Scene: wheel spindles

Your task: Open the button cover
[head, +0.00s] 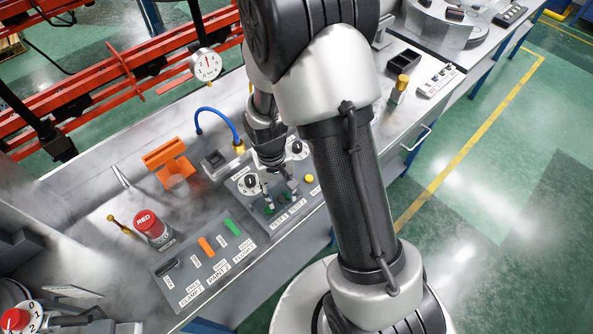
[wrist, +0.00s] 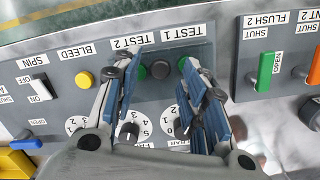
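A grey control panel (wrist: 100,60) fills the wrist view, with labels TEST 1 and TEST 2 above green and black buttons. A dark, smoky rectangle around these buttons looks like the button cover (wrist: 173,88); it appears closed, lying over them. My gripper (wrist: 160,78) is open, with its blue-padded fingers on either side of the cover area. Contact with the cover cannot be told. In the head view my gripper (head: 280,198) points down at the panel (head: 240,188), and the cover is mostly hidden by the fingers.
A panel with green and orange levers (head: 207,246) sits left of the gripper. Dials (head: 250,182) and a yellow button (head: 309,178) flank it. Red rails (head: 110,75) run behind.

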